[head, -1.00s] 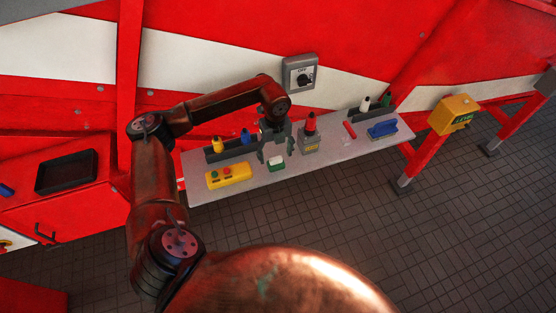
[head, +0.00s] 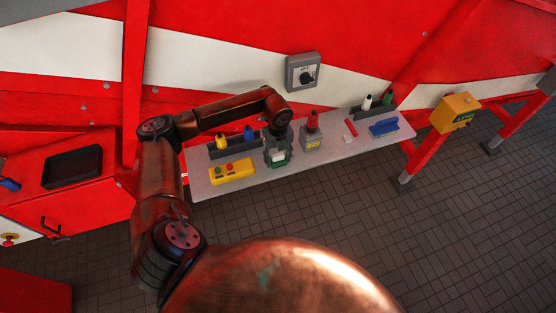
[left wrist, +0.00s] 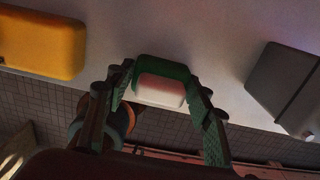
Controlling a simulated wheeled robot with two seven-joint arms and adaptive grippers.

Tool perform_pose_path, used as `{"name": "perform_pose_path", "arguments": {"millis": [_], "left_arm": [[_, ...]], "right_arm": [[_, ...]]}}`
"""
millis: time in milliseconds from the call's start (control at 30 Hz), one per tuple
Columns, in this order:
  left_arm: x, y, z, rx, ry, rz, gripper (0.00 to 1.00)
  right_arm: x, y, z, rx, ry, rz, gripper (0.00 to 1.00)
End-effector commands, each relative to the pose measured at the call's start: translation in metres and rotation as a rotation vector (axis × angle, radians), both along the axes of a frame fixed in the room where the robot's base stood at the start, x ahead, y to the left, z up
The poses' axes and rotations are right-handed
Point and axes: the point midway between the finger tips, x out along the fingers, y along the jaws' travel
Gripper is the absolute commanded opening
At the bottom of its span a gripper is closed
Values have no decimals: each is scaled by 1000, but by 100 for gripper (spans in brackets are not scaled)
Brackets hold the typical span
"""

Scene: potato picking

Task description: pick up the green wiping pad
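The green wiping pad (head: 278,158) with a pale block on it lies on the grey table, partly hidden by my left gripper in the head view. In the left wrist view the green pad (left wrist: 162,70) sits between the two fingers, its pale pinkish face toward the camera. My left gripper (head: 278,152) is down over the pad. Its fingers (left wrist: 160,90) stand one on each side of it, spread about as wide as the pad, with narrow gaps showing lower down. Contact at the tips is unclear. My right gripper is not in view.
The yellow button box (head: 231,171) lies left of the gripper. A grey block with a red top (head: 313,138) stands close on the right. Bottles in a dark rack (head: 234,147) stand behind left. A blue brush (head: 384,127) lies farther right on the table (head: 345,148).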

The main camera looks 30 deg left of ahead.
Motion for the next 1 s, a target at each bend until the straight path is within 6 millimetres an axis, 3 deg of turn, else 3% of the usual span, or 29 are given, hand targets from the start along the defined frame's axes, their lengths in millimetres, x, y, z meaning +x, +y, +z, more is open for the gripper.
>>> {"name": "perform_pose_path", "arguments": {"millis": [333,733,933,1000], "left_arm": [[0,0,0,0,0,0,23],[1,0,8,-1,-2,0,22],[1,0,34,0,-4,-1,22],[-10,8,44,4,-3,1,22]], "right_arm": [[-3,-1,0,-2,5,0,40],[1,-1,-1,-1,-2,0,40],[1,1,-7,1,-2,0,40],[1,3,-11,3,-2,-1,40]]}}
